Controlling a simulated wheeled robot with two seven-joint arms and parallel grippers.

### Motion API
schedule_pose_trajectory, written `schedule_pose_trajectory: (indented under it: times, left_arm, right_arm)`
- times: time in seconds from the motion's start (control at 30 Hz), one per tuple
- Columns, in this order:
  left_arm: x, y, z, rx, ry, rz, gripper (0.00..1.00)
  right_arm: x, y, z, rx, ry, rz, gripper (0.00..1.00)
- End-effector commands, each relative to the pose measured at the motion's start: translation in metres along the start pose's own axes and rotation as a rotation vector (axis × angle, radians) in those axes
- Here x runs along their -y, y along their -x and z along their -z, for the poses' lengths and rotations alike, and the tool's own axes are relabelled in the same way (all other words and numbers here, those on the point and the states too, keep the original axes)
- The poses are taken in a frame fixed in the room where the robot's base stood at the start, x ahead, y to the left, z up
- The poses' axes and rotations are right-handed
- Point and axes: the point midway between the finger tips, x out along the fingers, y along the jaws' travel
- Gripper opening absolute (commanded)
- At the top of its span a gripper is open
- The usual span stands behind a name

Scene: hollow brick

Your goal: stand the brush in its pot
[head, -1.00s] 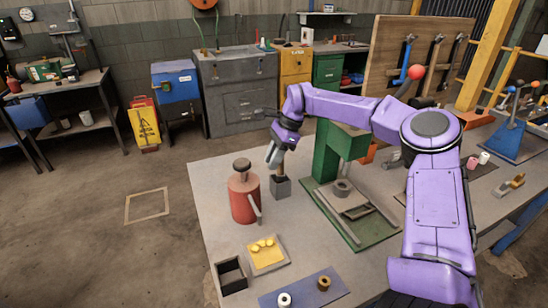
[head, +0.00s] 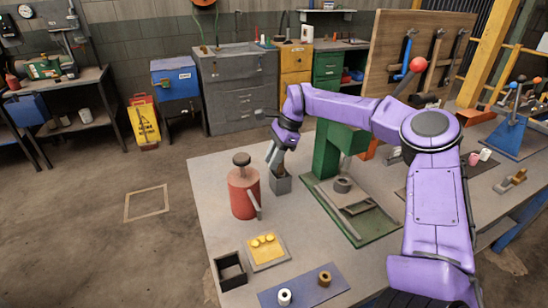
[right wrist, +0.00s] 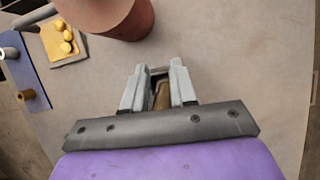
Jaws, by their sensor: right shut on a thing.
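My right gripper (head: 277,158) is shut on the brush and points down over the pot. The brush (right wrist: 162,97) shows as a brown piece between the two grey fingers in the right wrist view. The small grey square pot (head: 281,185) stands on the table, right of the red can. The lower part of the brush appears to be inside the pot's mouth, but its end is hidden. The fingers are close to the pot's rim; I cannot tell whether they touch it. My left gripper is not in view.
A red can (head: 243,191) with a side lever stands just left of the pot. A green press (head: 327,150) stands to the right. A yellow tray (head: 267,251), a black open box (head: 230,271) and a blue mat (head: 303,288) with spools lie at the front.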

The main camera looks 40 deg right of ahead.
Motion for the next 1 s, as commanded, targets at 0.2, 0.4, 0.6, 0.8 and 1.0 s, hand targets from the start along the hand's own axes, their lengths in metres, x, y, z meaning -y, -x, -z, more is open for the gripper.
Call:
schedule_pose_trajectory:
  times: [0.2,0.4,0.6,0.8,1.0]
  left_arm:
    - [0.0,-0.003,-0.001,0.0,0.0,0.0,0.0]
    - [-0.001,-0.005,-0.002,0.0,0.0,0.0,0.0]
    - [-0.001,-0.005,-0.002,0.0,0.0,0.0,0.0]
    - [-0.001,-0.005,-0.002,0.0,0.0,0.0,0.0]
    - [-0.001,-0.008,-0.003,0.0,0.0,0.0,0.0]
  right_arm:
    - [0.0,-0.004,0.002,0.0,0.0,0.0,0.0]
    - [0.0,-0.008,0.003,0.0,0.0,-0.001,0.0]
    - [0.0,-0.008,0.004,0.0,0.0,0.0,0.56]
    - [0.0,-0.008,0.004,0.0,0.0,-0.001,0.56]
    - [0.001,0.009,0.004,0.001,-0.002,0.003,0.56]
